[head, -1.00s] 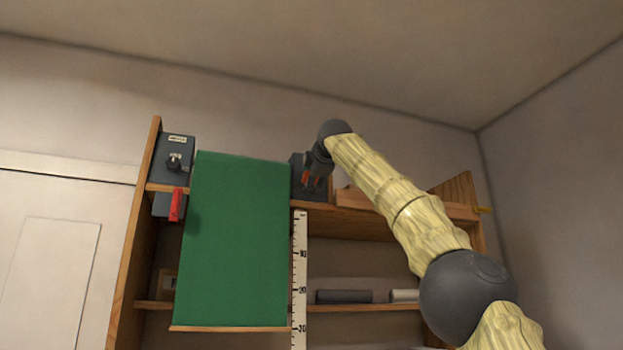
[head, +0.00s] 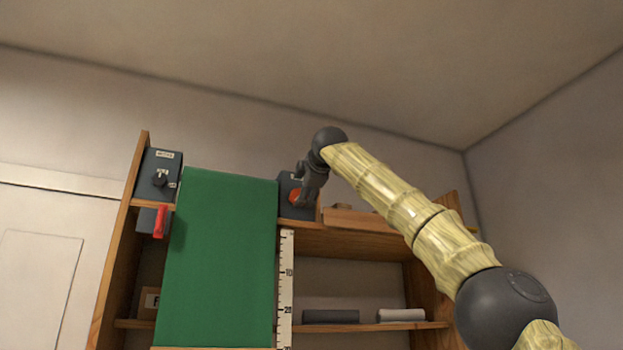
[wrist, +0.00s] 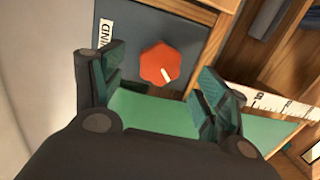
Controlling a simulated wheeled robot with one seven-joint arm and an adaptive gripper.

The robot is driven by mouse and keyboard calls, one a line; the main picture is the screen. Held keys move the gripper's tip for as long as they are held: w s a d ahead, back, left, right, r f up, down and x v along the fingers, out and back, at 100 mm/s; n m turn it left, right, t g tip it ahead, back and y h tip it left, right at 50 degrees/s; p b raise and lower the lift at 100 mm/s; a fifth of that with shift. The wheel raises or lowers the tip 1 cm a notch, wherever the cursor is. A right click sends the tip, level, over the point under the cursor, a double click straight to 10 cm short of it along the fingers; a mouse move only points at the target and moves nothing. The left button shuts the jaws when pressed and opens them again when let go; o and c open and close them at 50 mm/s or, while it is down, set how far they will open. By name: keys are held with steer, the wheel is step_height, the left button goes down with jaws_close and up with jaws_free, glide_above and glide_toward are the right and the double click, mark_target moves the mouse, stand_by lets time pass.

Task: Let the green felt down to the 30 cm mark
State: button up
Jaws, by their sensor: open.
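The green felt (head: 222,255) hangs as a flat sheet at the left of the shelf unit. The white scale (head: 286,285) runs down along its right edge. The felt's bottom edge is at the picture's lower border, about level with the partly cut-off 30 mark. A red knob (wrist: 160,64) with a white pointer line sits on a dark box, also in the head view (head: 295,196). A label ending in "IND" is beside it. My gripper (wrist: 160,84) is open, facing the knob, its fingers apart on either side; no contact shows.
A dark box with a black knob (head: 160,180) and a red lever (head: 160,221) are left of the felt. A wooden piece (head: 362,219) lies on the top shelf right of my gripper. Dark and light rolls (head: 330,316) lie on a lower shelf.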

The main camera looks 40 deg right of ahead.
steer(key=v, duration=0.7)
steer(key=shift+s, duration=0.15)
stand_by(0.4)
